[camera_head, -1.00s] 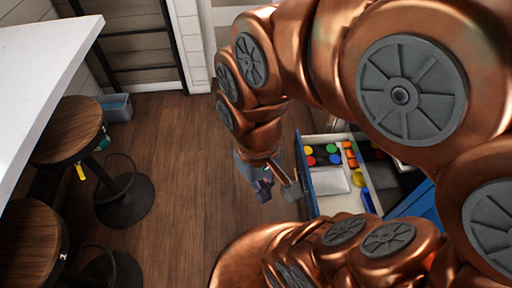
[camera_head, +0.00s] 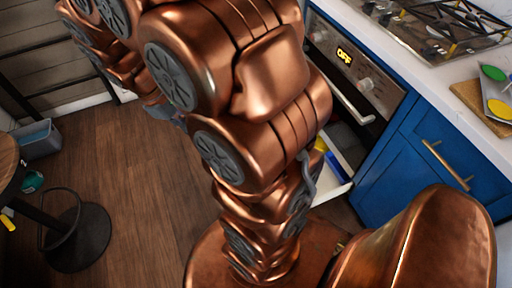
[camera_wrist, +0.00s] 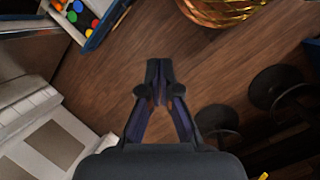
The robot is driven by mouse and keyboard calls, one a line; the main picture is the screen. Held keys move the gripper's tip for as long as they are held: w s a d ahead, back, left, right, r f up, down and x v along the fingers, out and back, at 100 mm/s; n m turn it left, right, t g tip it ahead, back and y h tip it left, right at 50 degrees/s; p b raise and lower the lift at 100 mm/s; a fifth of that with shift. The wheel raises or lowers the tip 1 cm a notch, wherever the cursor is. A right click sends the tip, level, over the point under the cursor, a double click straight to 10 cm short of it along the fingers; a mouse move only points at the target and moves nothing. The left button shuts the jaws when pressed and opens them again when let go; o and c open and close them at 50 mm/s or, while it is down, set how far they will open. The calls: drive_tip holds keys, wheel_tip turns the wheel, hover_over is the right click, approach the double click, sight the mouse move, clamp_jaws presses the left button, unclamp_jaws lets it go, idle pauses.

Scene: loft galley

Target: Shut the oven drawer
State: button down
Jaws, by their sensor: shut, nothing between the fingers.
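The oven (camera_head: 350,75) stands behind my arm in the head view, with a lit display and a bar handle. Below it, the oven drawer (camera_head: 338,188) is pulled out; my arm hides much of it. Blue and yellow items show inside. The wrist view shows a corner of the open drawer (camera_wrist: 104,27) at upper left, with a blue front edge and coloured round pieces in it. My gripper (camera_wrist: 159,68) is shut and empty over the wooden floor, apart from the drawer, outside its front edge. In the head view my gripper is mostly hidden behind my arm.
A blue cabinet (camera_head: 415,165) and a counter with a gas hob (camera_head: 440,30) stand right of the oven. A stool (camera_head: 65,230) and a grey bin (camera_head: 37,139) are at left. Floor between is clear.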

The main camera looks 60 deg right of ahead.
drive_tip(key=w+d+f+n+h+b, duration=0.1)
drive_tip(key=w+d+f+b, duration=0.35)
drive_tip(key=d+f, duration=0.35)
drive_tip(key=w+d+f+n+g+h+b, duration=0.15)
drive_tip(key=w+d+f+b, duration=0.3)
drive_tip(key=f, duration=0.65)
drive_tip(key=w+d+f+n+h+b, duration=0.1)
drive_tip(key=w+d+f+n+b, duration=0.15)
drive_tip(key=w+d+f, duration=0.4)
drive_tip(key=s+d+f+n+b, duration=0.1)
drive_tip(key=d+f+b, duration=0.35)
drive_tip(key=f, duration=0.65)
drive_tip(key=d+f+n+h+b, duration=0.1)
drive_tip(key=d+f+n+b, duration=0.15)
drive_tip(key=d+f, duration=0.55)
drive_tip(key=s+d+f+b, duration=0.1)
drive_tip(key=d+f+b, duration=0.25)
drive_tip(key=f, duration=0.95)
drive_tip(key=s+d+f+b, duration=0.3)
drive_tip(key=s+d+f, duration=0.2)
drive_tip(key=d, duration=0.3)
drive_tip(key=shift+s+d+f+g, duration=0.15)
drive_tip(key=shift+s+f+g, duration=0.15)
drive_tip(key=shift+f+g, duration=0.15)
drive_tip(key=shift+h, duration=0.25)
